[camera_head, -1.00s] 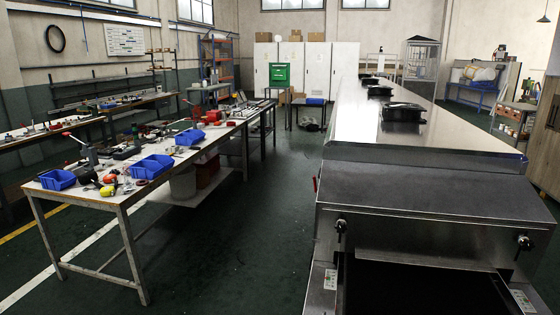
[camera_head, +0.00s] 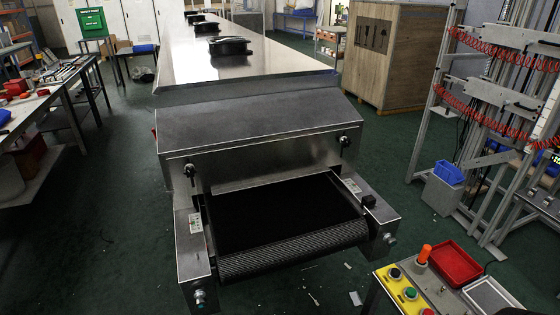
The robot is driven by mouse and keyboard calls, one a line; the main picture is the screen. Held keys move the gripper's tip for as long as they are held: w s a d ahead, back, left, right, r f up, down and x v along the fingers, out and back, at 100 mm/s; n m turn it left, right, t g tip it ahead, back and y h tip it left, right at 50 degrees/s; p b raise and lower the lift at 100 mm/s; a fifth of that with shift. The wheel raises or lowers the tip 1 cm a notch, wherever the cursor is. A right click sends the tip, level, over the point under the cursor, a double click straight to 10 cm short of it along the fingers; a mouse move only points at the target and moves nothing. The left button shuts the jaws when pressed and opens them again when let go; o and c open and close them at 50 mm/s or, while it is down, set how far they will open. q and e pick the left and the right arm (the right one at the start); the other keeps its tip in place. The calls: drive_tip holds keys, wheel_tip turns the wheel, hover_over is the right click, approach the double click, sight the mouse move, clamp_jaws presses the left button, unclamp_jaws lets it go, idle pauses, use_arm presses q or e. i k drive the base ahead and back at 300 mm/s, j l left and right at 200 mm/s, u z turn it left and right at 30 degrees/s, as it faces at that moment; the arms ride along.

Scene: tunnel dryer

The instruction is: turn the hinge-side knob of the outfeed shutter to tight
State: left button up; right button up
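The tunnel dryer (camera_head: 250,128) stands in the middle of the view, with its outfeed end facing me. The outfeed shutter (camera_head: 262,165) is the steel front plate above the belt opening. One black knob (camera_head: 190,170) sits at the left end of the shutter and another black knob (camera_head: 344,141) at the right end. I cannot tell which of them is on the hinge side, nor how tight either is. The dark conveyor belt (camera_head: 285,215) runs out below the shutter. Neither of my grippers shows in the view.
A workbench (camera_head: 30,105) with parts stands at the left. At the lower right is a yellow button panel (camera_head: 403,290) beside a red tray (camera_head: 455,262). A frame with red coiled hoses (camera_head: 490,95) and a wooden crate (camera_head: 385,55) stand right. Floor left of the dryer is clear.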

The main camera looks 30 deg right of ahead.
sight(345, 142)
drive_tip(key=l+z, duration=0.2)
drive_tip(key=z, duration=1.25)
drive_tip(key=i+j+u, duration=0.2)
